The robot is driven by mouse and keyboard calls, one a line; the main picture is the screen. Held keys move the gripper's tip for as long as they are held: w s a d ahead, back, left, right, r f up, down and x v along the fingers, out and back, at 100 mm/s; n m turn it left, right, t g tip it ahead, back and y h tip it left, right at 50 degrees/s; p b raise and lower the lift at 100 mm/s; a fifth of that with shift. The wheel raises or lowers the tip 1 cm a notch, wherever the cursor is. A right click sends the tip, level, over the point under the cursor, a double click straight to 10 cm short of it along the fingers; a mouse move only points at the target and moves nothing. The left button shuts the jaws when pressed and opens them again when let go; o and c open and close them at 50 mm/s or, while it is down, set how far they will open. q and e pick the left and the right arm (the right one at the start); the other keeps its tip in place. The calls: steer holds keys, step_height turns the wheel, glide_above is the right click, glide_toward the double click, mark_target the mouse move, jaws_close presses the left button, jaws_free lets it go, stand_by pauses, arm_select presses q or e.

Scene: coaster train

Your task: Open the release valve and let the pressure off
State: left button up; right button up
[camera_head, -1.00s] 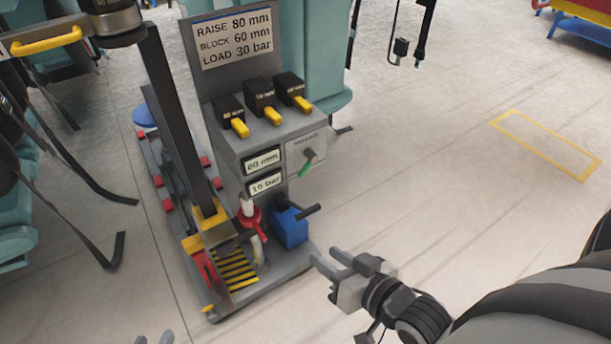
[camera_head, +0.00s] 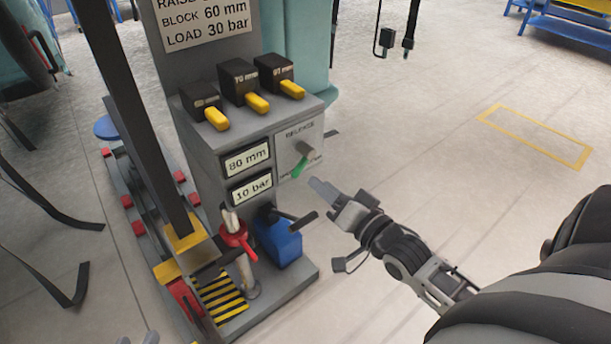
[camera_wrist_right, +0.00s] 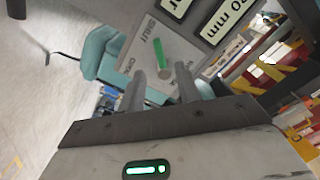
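The release valve is a green lever (camera_head: 299,169) with a grey stub (camera_head: 306,149) on a plate marked RELEASE (camera_head: 288,137), on the grey pump unit's front. In the right wrist view the green lever (camera_wrist_right: 157,52) lies beside the word SHUT. My right gripper (camera_head: 318,190) is just below and right of the lever, apart from it. In the wrist view its two fingers (camera_wrist_right: 161,75) are spread and empty, pointing at the plate.
Displays above each other read 80 mm (camera_head: 247,159) and 10 bar (camera_head: 251,188). Three yellow-handled levers (camera_head: 257,103) top the unit. A blue block with a dark handle (camera_head: 280,240) and a red collar (camera_head: 234,236) sit lower down.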

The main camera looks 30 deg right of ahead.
mark_target(302, 169)
steer(key=w, duration=0.2)
steer(key=w+b, duration=0.1)
steer(key=w, duration=0.3)
steer(key=shift+w+a, duration=0.25)
steer(key=shift+c, duration=0.3)
jaws_close()
